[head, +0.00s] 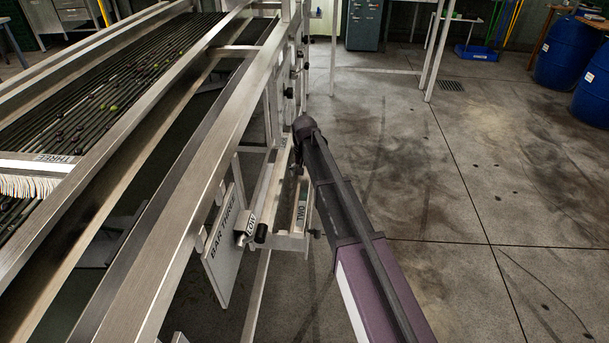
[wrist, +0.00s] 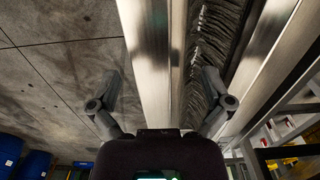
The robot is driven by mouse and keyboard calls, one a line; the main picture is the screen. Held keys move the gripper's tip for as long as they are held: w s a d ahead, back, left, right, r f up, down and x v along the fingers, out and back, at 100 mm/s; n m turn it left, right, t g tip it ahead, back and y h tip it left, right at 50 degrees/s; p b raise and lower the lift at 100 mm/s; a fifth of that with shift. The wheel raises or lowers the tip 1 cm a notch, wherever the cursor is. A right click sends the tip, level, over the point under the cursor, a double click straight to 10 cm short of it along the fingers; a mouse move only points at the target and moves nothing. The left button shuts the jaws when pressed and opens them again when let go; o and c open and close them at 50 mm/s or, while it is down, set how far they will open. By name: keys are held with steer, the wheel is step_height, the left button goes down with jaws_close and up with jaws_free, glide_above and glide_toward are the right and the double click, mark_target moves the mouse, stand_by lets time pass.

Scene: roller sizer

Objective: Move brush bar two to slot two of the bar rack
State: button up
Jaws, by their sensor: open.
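A pale bar end marked TWO (head: 301,216) lies lengthwise in the bar rack (head: 290,242) beside the machine; most of its length is hidden behind my arm and the rack. My gripper (head: 298,168) is over the rack, just beyond the TWO label. In the wrist view my gripper (wrist: 160,88) is open, its fingers apart on either side of a shiny metal bar (wrist: 152,45) and a strip of dark bristles (wrist: 212,38). Whether the fingers touch it, I cannot tell. A hanging plate reading BAR THREE (head: 222,250) and a small tag reading LOW (head: 247,226) are left of it.
The roller sizer (head: 120,90) fills the left, with small fruit on its rollers. A brush bar marked THREE (head: 45,160) with pale bristles lies across it. A long metal rail (head: 190,190) runs beside the rack. Open floor (head: 480,190) is at right; blue barrels (head: 563,52) stand far right.

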steer(key=shift+r+p, duration=3.95)
steer(key=shift+r, duration=0.1)
steer(key=shift+d, duration=0.1)
steer(key=s+d+r+p, duration=0.5)
steer(key=s+d, duration=0.6)
steer(key=s, duration=0.2)
steer(key=s+d+r+p, duration=0.5)
steer(key=s+d, duration=0.6)
steer(key=s, duration=0.1)
steer(key=shift+s+r, duration=0.15)
steer(key=shift+s, duration=0.25)
